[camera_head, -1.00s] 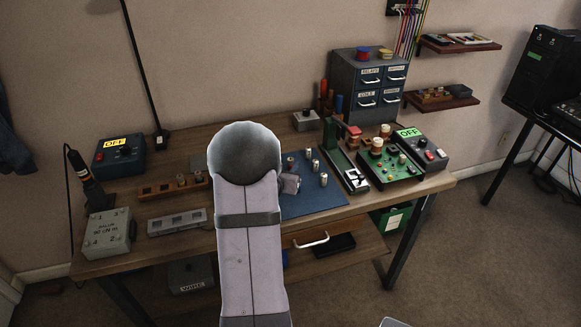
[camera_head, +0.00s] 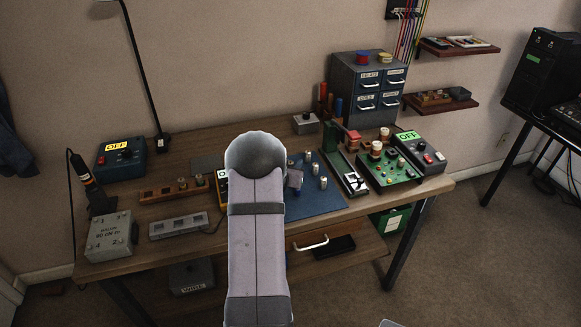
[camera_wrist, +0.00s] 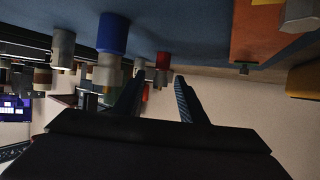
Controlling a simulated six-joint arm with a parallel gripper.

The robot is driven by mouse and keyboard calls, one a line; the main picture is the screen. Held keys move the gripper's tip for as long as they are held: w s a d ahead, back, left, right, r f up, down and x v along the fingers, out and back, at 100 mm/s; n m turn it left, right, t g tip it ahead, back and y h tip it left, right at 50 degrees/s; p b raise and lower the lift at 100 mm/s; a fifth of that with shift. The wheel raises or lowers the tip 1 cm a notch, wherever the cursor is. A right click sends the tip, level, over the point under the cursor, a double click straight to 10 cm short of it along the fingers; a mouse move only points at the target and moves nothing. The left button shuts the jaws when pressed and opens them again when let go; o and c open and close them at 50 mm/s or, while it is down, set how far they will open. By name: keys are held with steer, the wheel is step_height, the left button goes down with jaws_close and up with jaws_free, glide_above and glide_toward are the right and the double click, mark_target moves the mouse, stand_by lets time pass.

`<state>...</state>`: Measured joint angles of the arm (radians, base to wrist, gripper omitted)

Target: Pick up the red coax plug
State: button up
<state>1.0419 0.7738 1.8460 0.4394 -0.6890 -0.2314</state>
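Several small pale cylindrical plugs stand on the blue mat (camera_head: 318,202) in the head view; their colour bands are too small to read. In the wrist view, which looks upside down, a blue-banded plug (camera_wrist: 113,35) and a grey plug (camera_wrist: 63,48) stand left of my gripper (camera_wrist: 160,76). A small red piece (camera_wrist: 162,77) shows between and beyond the fingertips; I cannot tell whether it is the red coax plug. My fingers are apart with nothing visibly held. In the head view my arm hides most of my gripper and part of the mat.
A yellow-orange meter (camera_head: 222,190) is partly hidden left of my arm. A slotted wooden rack (camera_head: 172,189) and a grey strip (camera_head: 178,227) lie farther left. A green circuit board (camera_head: 392,172) and drawer cabinet (camera_head: 368,85) stand right and behind.

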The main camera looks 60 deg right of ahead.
mark_target(290, 161)
steer(key=shift+w+d+f, duration=0.1)
steer(key=shift+d+f, duration=0.05)
steer(key=shift+d, duration=0.15)
jaws_close()
step_height(290, 161, up, 10)
stand_by(0.7)
